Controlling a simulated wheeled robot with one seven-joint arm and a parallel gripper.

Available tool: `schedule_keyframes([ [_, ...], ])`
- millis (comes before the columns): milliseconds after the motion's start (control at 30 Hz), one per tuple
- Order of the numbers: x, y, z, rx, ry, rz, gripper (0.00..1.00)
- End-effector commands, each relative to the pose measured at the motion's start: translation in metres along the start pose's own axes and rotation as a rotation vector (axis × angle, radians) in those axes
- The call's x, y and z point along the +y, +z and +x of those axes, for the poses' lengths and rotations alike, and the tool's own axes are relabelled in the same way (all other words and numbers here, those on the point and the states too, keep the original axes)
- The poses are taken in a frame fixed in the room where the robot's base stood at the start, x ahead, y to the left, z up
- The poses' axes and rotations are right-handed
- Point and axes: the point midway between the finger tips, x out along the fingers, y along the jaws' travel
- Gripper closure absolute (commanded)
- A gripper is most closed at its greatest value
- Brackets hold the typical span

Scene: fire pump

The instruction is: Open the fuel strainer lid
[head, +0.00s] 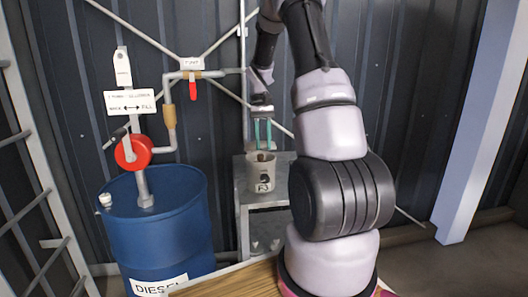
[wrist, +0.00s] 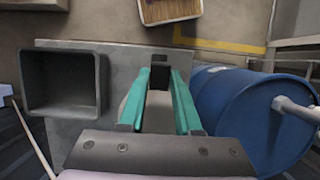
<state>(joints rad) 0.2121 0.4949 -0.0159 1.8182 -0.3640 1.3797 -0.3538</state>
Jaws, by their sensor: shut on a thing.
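The fuel strainer (head: 262,178) is a light grey cup-shaped body with a dark mark and a small label, standing upright on the grey metal stand. A small brown-dark piece shows at its top, at the lid. My gripper (head: 262,144) points down from above with its teal fingers at the strainer's top. In the wrist view, the teal fingertips (wrist: 161,78) close on a small dark piece, which looks like the lid's grip. The grey strainer body (wrist: 157,112) shows partly between the fingers. The fingers hide much of the lid, and I cannot tell whether it is raised.
A blue diesel drum (head: 158,232) with a red hand pump (head: 133,152) stands left of the metal stand (head: 246,197). An open square bin (wrist: 62,85) sits beside the strainer. A wooden-topped surface (head: 232,281) lies in front. Pipes with a red valve handle (head: 193,91) run along the wall.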

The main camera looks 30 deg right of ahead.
Motion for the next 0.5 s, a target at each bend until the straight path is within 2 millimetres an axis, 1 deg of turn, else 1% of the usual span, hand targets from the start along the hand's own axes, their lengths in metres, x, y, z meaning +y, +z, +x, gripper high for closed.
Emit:
schedule_keyframes([
  [33, 0.0, -0.004, -0.006, -0.033, 0.001, 0.001, 1.0],
  [200, 0.0, -0.009, -0.023, -0.148, 0.001, 0.001, 1.0],
  [500, 0.001, -0.015, -0.042, -0.282, 0.0, 0.001, 1.0],
])
